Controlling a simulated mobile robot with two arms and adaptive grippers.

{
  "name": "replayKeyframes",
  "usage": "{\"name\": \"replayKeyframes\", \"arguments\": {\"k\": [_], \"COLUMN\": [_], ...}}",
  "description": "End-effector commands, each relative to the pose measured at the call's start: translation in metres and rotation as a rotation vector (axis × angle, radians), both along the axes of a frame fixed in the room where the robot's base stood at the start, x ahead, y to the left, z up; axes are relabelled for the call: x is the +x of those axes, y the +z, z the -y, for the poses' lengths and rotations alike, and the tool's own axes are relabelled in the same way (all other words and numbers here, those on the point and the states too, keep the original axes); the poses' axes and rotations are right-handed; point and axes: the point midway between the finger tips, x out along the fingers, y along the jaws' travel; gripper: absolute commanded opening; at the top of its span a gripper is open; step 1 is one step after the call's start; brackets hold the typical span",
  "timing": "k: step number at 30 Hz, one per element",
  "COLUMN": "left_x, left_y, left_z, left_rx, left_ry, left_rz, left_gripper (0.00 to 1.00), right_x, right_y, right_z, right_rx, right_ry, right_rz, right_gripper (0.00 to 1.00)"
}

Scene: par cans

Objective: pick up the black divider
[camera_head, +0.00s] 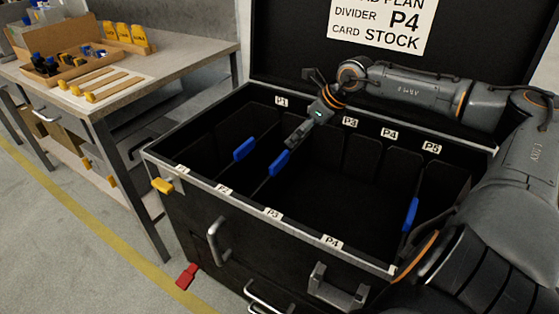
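The black dividers stand upright inside a large open black case (362,253), and each visible one has a blue tab. One blue tab (244,149) is at the left, a second blue tab (279,163) is right of it, and a third blue tab (410,213) is at the right end. The dark panels blend into the case interior. My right gripper (294,138) reaches down into the case from the back right, with its tips close to the second tab. Its finger gap is too small to make out, and I cannot tell whether it touches the divider. My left gripper is not in view.
The raised lid carries a white sign (378,22) reading DIVIDER P4. Slot labels such as P4 (389,134) line the case rims. A workbench (190,60) with trays and yellow-tipped strips stands at the left. A red tag (187,277) is low by the case.

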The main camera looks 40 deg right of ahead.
Motion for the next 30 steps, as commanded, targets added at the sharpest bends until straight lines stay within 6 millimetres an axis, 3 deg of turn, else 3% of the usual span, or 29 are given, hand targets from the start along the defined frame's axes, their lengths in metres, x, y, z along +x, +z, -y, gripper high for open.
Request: {"name": "replayKeyframes", "arguments": {"k": [7,17,22,30], "left_x": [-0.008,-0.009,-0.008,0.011], "left_y": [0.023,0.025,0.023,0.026], "left_z": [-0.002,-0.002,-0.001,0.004], "left_rx": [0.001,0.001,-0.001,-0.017], "left_ry": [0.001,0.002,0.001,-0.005], "left_rz": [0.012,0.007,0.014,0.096], "left_gripper": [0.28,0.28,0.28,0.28], "right_x": [0.001,0.018,0.032,0.044], "right_y": [-0.011,-0.035,-0.059,-0.082], "right_z": [-0.001,-0.007,-0.011,-0.013], "right_rx": [0.003,0.007,0.005,0.001], "right_ry": [0.000,0.001,0.000,0.000], "right_rz": [0.002,0.004,0.003,0.000], "right_gripper": [1.00,1.00,1.00,1.00]}}
